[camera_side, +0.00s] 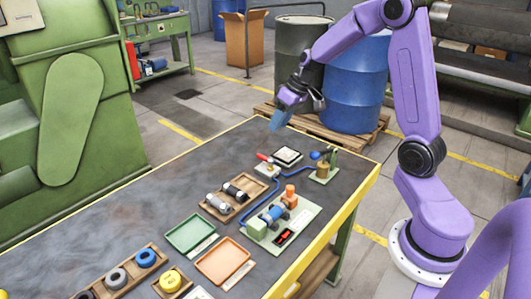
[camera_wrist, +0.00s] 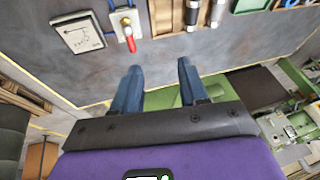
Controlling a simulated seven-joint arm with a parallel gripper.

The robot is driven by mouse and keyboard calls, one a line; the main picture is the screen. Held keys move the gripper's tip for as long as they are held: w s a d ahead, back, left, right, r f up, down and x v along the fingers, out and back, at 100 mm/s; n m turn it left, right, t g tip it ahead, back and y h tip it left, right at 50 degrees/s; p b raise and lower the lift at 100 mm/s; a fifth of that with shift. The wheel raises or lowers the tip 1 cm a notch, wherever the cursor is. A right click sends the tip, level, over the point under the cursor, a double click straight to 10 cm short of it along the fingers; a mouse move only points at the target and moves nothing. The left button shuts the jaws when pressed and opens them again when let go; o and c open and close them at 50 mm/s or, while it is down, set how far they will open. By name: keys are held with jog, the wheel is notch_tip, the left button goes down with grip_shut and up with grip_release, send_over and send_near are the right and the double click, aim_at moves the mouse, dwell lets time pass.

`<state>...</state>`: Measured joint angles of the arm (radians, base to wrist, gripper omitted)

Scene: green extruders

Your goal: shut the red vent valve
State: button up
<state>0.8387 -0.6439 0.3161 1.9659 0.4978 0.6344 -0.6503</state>
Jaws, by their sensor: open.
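The red vent valve (camera_side: 265,157) has a red lever and sits on a small pale base near the far side of the table. In the wrist view its red lever (camera_wrist: 129,31) points down the picture from a metal body on the pale base. My gripper (camera_side: 277,121) hangs above the table's far edge, up and beyond the valve, touching nothing. In the wrist view my gripper (camera_wrist: 160,68) has its two blue fingers spread apart with nothing between them. The valve lies ahead of the fingertips, slightly left.
A framed white plate (camera_side: 288,156) lies beside the valve. A blue hose (camera_side: 277,190) runs nearby to a green pump board (camera_side: 300,217). A wooden tray (camera_side: 217,209) holds dark and pale cylinders. Blue and dark barrels (camera_side: 356,85) stand beyond the table. The table's far left is bare.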

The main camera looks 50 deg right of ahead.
jog(key=w+d+m, duration=0.1)
jog(key=w+d, duration=0.1)
jog(key=d, duration=0.4)
send_near(264, 158)
jog(key=shift+t, duration=0.4)
jog(key=x, duration=0.8)
jog(key=shift+w+d, duration=0.2)
jog(key=shift+d, duration=0.1)
grip_shut()
